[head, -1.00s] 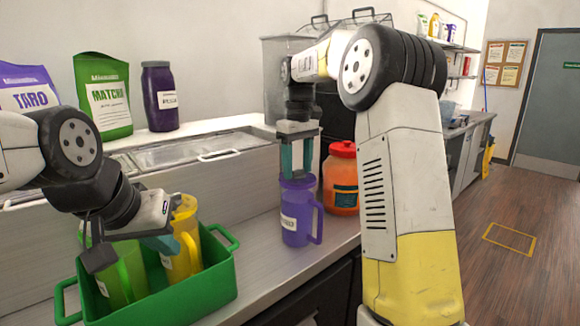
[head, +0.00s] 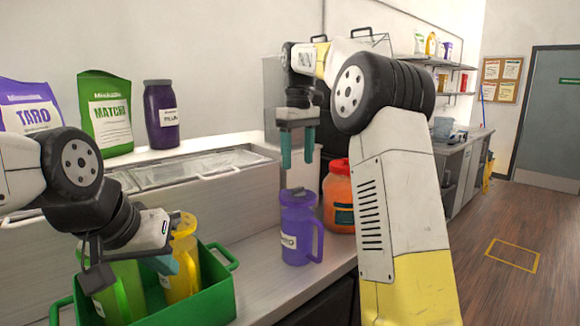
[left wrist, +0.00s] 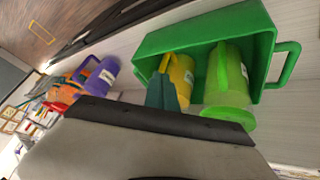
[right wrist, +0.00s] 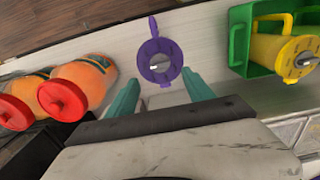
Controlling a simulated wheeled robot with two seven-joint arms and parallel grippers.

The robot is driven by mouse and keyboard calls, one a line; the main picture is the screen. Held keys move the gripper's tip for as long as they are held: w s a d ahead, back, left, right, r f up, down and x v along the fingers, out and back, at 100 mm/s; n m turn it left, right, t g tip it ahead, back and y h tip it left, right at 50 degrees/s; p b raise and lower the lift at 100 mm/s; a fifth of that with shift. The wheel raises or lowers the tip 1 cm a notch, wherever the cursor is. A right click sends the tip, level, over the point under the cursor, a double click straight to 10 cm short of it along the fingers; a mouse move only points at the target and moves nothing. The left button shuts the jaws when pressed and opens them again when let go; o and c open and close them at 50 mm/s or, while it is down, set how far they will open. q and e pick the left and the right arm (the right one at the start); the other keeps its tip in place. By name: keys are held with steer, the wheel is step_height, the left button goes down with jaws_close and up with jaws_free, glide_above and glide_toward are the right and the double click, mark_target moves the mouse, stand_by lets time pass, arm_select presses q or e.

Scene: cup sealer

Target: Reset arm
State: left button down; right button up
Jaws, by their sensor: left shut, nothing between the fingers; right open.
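My right gripper (head: 298,160) is open and empty, pointing down above the purple pitcher (head: 296,232), clear of it. In the right wrist view the pitcher (right wrist: 158,60) stands upright on the counter, just beyond the two teal fingers (right wrist: 162,95). My left gripper (head: 160,262) is shut and empty, over the green tray (head: 215,300). Its fingers also show in the left wrist view (left wrist: 163,92), close to the yellow pitcher (left wrist: 182,75); whether they touch cannot be told. The green pitcher (left wrist: 230,82) stands beside the yellow one in the tray.
An orange jar (head: 340,190) with a red lid stands right of the purple pitcher; a second one (right wrist: 88,80) shows in the right wrist view. TARO (head: 28,105) and MATCHA (head: 106,115) bags and a purple jar (head: 161,115) line the back ledge.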

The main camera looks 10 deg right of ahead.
steer(key=s+d+m+t+y, duration=0.1)
steer(key=s+d+m+t, duration=0.15)
steer(key=s, duration=1.25)
steer(key=s+f+m+t, duration=0.2)
steer(key=s+f, duration=0.2)
steer(key=s, duration=0.3)
steer(key=s+f+m+t+y, duration=0.1)
steer(key=s+f, duration=0.4)
steer(key=s, duration=0.2)
steer(key=shift+a+f+m+t, duration=0.3)
steer(key=shift+a+m+t, duration=0.05)
